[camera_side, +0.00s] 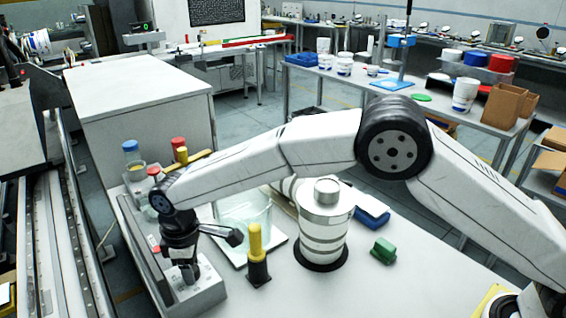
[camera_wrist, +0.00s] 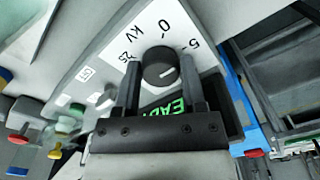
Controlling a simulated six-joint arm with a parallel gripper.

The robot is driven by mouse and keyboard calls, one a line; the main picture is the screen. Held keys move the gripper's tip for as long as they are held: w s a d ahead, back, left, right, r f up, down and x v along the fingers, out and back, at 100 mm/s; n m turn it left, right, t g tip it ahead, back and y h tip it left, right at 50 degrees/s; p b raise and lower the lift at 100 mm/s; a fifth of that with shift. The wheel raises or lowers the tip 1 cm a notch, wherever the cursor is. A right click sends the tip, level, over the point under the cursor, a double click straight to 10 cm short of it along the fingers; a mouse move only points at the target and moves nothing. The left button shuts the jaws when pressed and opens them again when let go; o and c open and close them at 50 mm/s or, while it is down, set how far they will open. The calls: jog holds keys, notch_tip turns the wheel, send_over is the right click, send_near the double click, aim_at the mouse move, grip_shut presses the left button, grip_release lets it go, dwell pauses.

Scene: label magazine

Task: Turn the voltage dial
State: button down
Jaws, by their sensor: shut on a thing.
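The voltage dial (camera_wrist: 160,67) is a round dark knob with a light pointer line, on a white panel marked with kV figures in the wrist view. The pointer aims towards the right of that picture, below the figure 5. My gripper (camera_wrist: 163,88) has one finger on each side of the dial and is shut on it. In the side view my gripper (camera_side: 188,268) reaches down onto the grey control box (camera_side: 207,292) at the table's left edge, and hides the dial there. A green lit display (camera_wrist: 165,107) shows partly behind the gripper.
A yellow-topped black post (camera_side: 256,255) stands just right of the control box. Behind it are a glass vessel (camera_side: 245,213) and a white ribbed cylinder (camera_side: 323,235). A green block (camera_side: 384,251) and blue item (camera_side: 372,216) lie further right. The front table area is clear.

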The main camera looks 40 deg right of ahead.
jog(key=n, duration=0.4)
jog(key=shift+r+n, duration=0.1)
jog(key=shift+n, duration=0.2)
jog(key=n, duration=0.4)
jog(key=shift+w, duration=0.1)
jog(key=shift+c, duration=0.9)
grip_release()
jog(key=shift+r, duration=3.9)
